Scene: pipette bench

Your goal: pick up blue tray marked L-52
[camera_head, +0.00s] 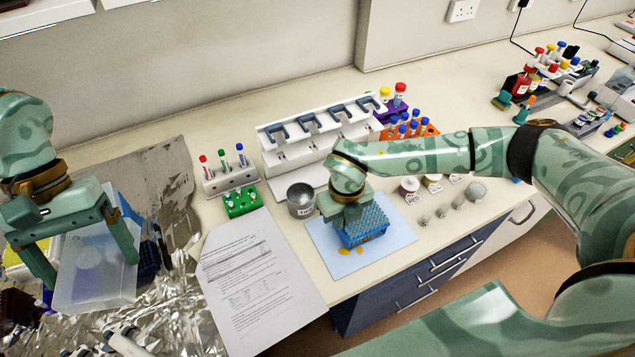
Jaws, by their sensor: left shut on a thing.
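A blue tray (375,222), with a grid of small holes or tips on top, sits on a pale blue mat (400,233) near the bench's front edge. I cannot read any L-52 marking on it. My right gripper (345,218) is at the tray's left side and hides part of it; I cannot tell whether its fingers touch the tray or are open. My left gripper (86,264) is shut on a translucent plastic tub (95,285), held over crumpled foil at the left.
A white stand (290,155) with several slots stands behind the tray. A metal cup (301,200), a green rack (242,202) and a printed sheet (260,280) are left of it. Small jars (409,188) stand to the right. Orange spots mark the mat.

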